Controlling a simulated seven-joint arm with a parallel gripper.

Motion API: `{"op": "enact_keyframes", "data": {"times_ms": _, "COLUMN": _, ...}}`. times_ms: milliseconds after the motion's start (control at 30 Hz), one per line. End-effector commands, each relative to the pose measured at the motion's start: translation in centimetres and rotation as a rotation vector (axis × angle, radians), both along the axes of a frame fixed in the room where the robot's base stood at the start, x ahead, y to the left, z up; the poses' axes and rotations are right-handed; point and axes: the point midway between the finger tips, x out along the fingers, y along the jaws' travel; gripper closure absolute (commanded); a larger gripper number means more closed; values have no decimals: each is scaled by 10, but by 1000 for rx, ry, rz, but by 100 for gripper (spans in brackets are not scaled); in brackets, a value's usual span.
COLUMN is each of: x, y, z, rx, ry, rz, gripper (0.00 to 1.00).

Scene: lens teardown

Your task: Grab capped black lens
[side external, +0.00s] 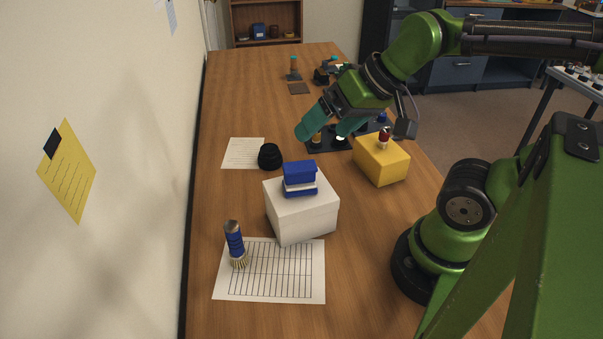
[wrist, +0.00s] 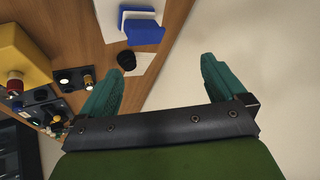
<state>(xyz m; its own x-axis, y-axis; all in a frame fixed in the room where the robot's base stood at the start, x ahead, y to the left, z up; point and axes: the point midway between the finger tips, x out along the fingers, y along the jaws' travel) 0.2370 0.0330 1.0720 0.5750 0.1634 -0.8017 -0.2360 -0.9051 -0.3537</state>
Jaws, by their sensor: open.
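The black lens (side external: 269,156) stands on the wooden table by the edge of a white paper sheet, left of centre in the side view. It also shows small in the wrist view (wrist: 127,61), above the gap between the fingers and nearer the left finger. My gripper (side external: 322,131) has teal fingers and is open and empty. It hangs in the air to the right of the lens in the side view, apart from it. In the wrist view the two fingers (wrist: 160,79) are spread wide. Whether the lens bears a cap is too small to tell.
A white box (side external: 300,215) with blue items (side external: 299,174) on top stands in front of the lens. A yellow block (side external: 381,160) and a dark tray (side external: 325,147) with small parts lie to the right. A blue-banded brush (side external: 235,243) stands on a gridded sheet (side external: 275,275). The wall borders the table's left.

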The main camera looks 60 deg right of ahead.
Motion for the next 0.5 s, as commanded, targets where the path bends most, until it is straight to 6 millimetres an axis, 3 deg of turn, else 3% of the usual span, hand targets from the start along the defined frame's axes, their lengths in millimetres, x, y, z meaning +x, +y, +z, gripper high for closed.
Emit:
{"op": "enact_keyframes", "data": {"times_ms": 167, "x": 23, "y": -7, "z": -13, "rx": 4, "ry": 102, "rz": -21, "gripper": 2}}
{"op": "enact_keyframes", "data": {"times_ms": 500, "x": 131, "y": -53, "z": -30, "rx": -70, "ry": 356, "rz": 5, "gripper": 2}}
